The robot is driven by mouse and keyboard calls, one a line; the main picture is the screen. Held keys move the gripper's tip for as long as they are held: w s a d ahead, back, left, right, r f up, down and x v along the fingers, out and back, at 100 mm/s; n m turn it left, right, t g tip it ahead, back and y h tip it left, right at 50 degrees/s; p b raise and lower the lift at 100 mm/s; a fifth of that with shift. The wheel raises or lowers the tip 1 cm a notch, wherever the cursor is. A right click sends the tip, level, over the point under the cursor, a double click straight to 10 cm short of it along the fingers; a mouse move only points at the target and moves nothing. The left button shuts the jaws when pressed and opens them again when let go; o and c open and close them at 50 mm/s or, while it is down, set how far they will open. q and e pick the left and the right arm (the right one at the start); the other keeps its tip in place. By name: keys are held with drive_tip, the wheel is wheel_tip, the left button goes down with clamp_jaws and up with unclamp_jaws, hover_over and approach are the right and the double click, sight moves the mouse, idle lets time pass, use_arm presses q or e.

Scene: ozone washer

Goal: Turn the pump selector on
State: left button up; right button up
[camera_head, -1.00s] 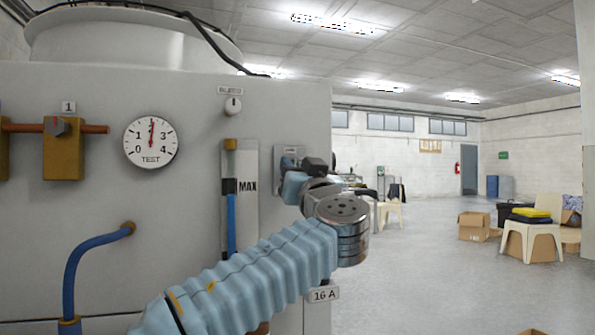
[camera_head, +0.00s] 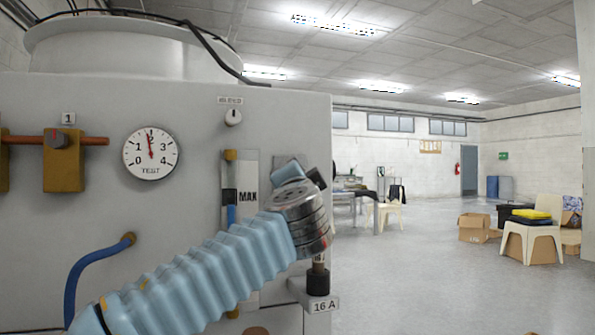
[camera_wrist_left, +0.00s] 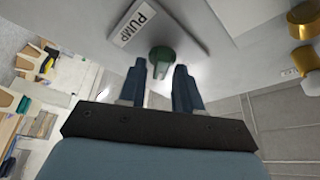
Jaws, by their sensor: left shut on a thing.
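The pump selector is a dark green knob (camera_wrist_left: 161,53) on a grey plate (camera_wrist_left: 160,22) marked PUMP, seen in the left wrist view. My left gripper (camera_wrist_left: 160,73) has its two dark blue fingers on either side of the knob and is shut on it. My left gripper (camera_head: 316,178) is mostly hidden there too. The knob's on or off setting cannot be read. My right gripper is not in view.
A 16 A bracket (camera_head: 322,305) juts out below my wrist. Open floor (camera_head: 420,285) lies to the right, with boxes and chairs further back.

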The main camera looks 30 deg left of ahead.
use_arm(q)
drive_tip(key=shift+m+g+h+p, duration=0.4)
drive_tip(key=shift+m+h+p, duration=0.1)
drive_tip(key=shift+m+p, duration=1.2)
drive_tip(key=shift+m+g+h+p, duration=0.4)
drive_tip(key=shift+m+h+p, duration=0.1)
drive_tip(key=shift+m+p, duration=1.2)
drive_tip(key=shift+f, duration=0.1)
drive_tip(key=o, duration=0.7)
drive_tip(key=b+v, duration=0.2)
drive_tip(key=v, duration=1.2)
drive_tip(key=shift+b, duration=0.3)
